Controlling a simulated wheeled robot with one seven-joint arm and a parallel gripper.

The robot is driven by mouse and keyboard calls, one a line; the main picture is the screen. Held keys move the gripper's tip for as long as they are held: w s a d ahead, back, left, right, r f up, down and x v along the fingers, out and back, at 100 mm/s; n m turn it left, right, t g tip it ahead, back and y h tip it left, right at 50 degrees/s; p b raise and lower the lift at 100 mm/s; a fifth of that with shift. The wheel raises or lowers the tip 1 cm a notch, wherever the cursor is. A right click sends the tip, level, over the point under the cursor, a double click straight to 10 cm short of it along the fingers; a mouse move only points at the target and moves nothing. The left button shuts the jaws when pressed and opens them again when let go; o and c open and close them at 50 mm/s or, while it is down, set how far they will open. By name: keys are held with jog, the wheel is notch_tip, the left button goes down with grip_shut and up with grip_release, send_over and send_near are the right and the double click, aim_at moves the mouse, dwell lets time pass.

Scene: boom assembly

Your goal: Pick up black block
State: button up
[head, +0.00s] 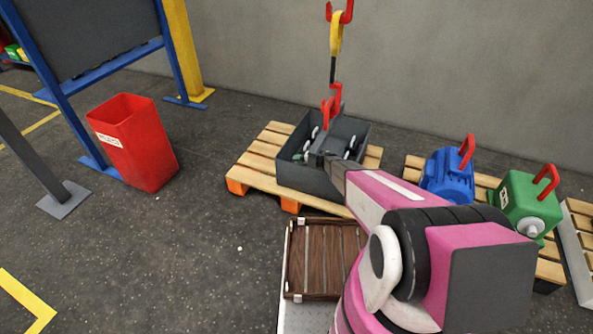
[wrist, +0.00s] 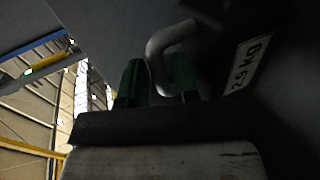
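A black block with a white label (wrist: 249,62) fills much of the right of the wrist view, which is very dark. A grey bent handle (wrist: 168,42) stands out from it. My gripper (wrist: 158,80) has green fingers, one on each side of the lower part of this handle. I cannot tell whether they touch it. In the head view my gripper (head: 328,160) reaches into a dark grey crate (head: 305,180), and its fingertips are hard to make out. A dark grey shape (head: 346,136) in the crate may be the block, partly hidden by my arm.
The crate stands on a wooden pallet (head: 262,165). A yellow and red hook (head: 334,45) hangs just above it. A blue motor (head: 446,176) and a green unit (head: 528,200) stand right. A red bin (head: 135,140) stands left. A brown slatted box (head: 318,258) is in front.

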grip_shut()
jog(key=shift+s, duration=0.1)
dwell(1.2)
jog(key=shift+r, duration=0.2)
